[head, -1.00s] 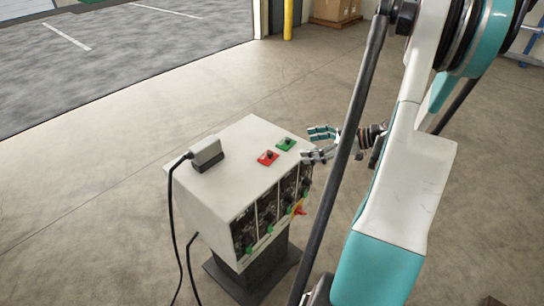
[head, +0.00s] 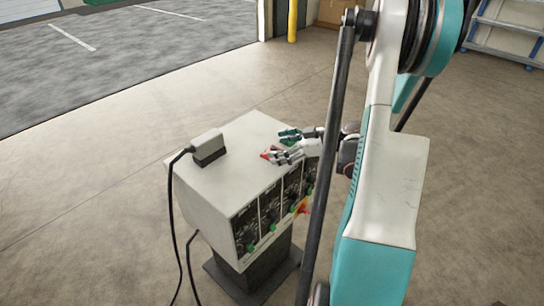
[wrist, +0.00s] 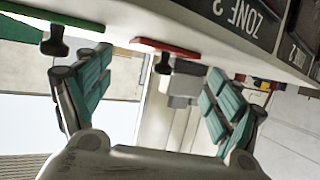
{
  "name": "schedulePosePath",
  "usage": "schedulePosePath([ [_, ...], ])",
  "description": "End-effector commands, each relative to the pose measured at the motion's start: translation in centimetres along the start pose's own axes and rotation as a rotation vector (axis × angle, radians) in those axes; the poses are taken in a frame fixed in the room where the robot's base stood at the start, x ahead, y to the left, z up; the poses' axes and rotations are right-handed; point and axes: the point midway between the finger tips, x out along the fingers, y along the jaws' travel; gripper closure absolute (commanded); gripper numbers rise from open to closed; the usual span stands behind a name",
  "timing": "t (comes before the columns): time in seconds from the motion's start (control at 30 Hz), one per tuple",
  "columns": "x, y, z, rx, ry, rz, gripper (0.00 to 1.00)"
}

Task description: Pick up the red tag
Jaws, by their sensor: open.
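The red tag (head: 266,154) lies on the top of the white cabinet (head: 215,180), mostly covered by my gripper in the head view. In the wrist view the red tag (wrist: 168,48), with a dark knob on it, shows between the fingertips, slightly beyond them. My gripper (head: 277,146) is open and empty, low over the cabinet top by the tag. In the wrist view the gripper (wrist: 160,65) has one finger on each side of the tag's knob. I cannot tell whether it touches the tag.
A green tag (wrist: 52,26) with a dark knob lies beside the red one, near my left finger in the wrist view. The cabinet front has several panels with knobs. The floor around is clear.

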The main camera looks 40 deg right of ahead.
Motion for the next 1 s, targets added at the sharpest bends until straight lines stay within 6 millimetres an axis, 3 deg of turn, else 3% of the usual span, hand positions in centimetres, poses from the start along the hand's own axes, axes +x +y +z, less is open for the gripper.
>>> schedulePosePath([
  [0.27, 0.8, 0.0, -0.1, 0.001, 0.0, 0.001, 0.15],
  [0.5, 0.8, 0.0, -0.1, 0.001, 0.0, 0.001, 0.61],
  [0.93, 0.6, 0.0, -0.5, 0.0, -0.001, 0.001, 0.62],
  [0.97, 0.5, 0.0, -0.7, 0.0, -0.001, 0.001, 0.7],
  [1.0, 0.3, 0.0, -1.0, 0.0, -0.001, 0.001, 0.9],
])
